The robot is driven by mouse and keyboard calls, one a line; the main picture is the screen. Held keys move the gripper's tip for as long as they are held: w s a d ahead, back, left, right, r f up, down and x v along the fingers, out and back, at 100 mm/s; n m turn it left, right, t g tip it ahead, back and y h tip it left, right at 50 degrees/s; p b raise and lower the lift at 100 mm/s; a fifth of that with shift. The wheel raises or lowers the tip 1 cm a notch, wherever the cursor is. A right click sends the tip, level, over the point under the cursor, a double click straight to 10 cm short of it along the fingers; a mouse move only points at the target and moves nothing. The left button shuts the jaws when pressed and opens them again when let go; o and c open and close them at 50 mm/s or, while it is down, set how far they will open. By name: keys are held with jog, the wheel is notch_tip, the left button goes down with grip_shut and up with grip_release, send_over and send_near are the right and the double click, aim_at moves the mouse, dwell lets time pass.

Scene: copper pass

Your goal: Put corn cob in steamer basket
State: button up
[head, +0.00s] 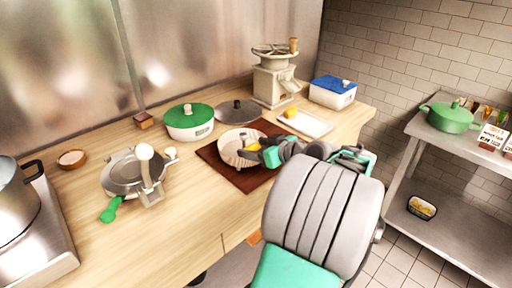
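A round, pale, ribbed basket (229,146), which looks like the steamer basket, sits on a dark brown board in the middle of the counter. A small yellow piece (253,147), which looks like the corn cob, shows at the basket's right side, right at my fingertips. My gripper (262,154) reaches in from the right, over the basket's right rim. Its fingers and wrist hide part of the basket and of the yellow piece. I cannot tell whether the fingers are closed on the piece or whether it rests in the basket.
Behind the basket are a grey lid (236,111), a green-lidded pot (190,122) and a white tray (306,124) with another yellow item (290,113). A grinder (273,84) and blue-lidded box (333,92) stand farther back. A metal press (124,174) lies left.

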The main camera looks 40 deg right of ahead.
jog(key=shift+o, duration=0.5)
jog(key=shift+r, duration=0.1)
jog(key=shift+s+r, duration=0.1)
jog(key=shift+s, duration=0.1)
jog(key=v, duration=1.1)
jog(key=shift+s+r, duration=0.2)
jog(key=shift+s, duration=0.05)
